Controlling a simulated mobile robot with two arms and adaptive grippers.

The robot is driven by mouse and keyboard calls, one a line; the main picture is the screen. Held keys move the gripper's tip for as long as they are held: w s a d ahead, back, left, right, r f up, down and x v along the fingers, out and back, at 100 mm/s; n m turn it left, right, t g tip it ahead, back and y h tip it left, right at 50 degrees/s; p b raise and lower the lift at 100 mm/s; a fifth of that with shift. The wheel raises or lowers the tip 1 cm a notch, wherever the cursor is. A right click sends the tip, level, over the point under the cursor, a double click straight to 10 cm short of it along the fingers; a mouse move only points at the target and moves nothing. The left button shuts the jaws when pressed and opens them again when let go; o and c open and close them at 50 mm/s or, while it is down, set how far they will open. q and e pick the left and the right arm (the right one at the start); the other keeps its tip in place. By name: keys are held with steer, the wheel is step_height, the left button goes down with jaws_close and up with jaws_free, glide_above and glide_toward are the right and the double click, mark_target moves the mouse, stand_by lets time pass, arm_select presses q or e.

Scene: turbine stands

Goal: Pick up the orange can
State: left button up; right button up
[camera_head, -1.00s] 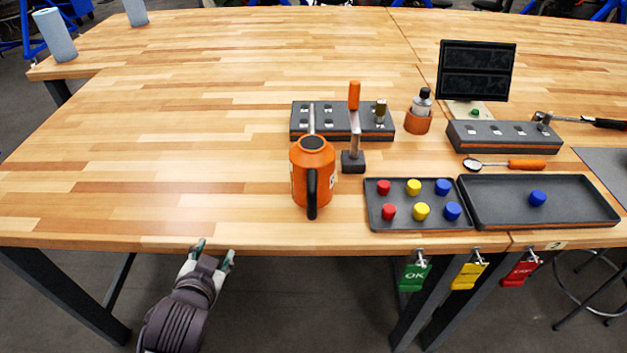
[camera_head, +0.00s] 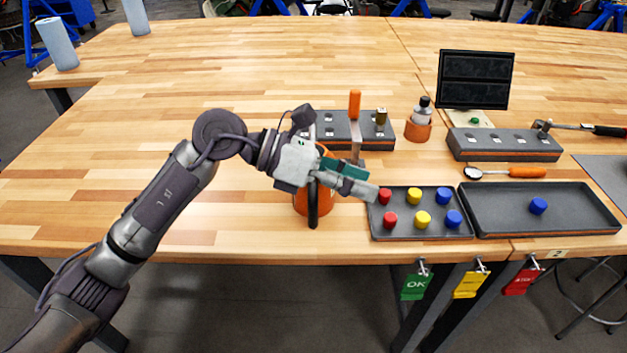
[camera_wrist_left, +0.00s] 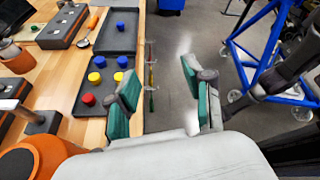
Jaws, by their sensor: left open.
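The orange can (camera_head: 301,202), with a black handle, stands upright near the table's front edge in the head view. There the can (camera_wrist_left: 38,156) is at the lower left, outside the fingers. Whether the gripper touches the can cannot be told. My right gripper is not in view.
A tray of red, yellow and blue parts (camera_head: 404,232) lies right of the can, beside a larger tray (camera_head: 500,219) with one blue part. An orange-handled tool (camera_head: 355,104) stands behind the can.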

arm_select(q)
steer(key=w+a+f+m+t+y, duration=0.1)
steer(key=w+a+f+y, duration=0.25)
steer(key=a+y, duration=0.3)
steer(key=t+y, duration=0.1)
steer(key=y, duration=0.2)
glide_toward(312, 215)
steer(key=p+x, duration=0.1)
steer(key=x, duration=0.2)
steer(key=p+x, duration=0.1)
steer(key=x, duration=0.3)
steer(key=w+p+x, duration=0.1)
steer(key=p+x, duration=0.1)
steer(key=x, duration=0.1)
steer(key=shift+a+f, duration=0.1)
steer(key=shift+f, duration=0.65)
jaws_close()
steer(key=shift+w, duration=0.1)
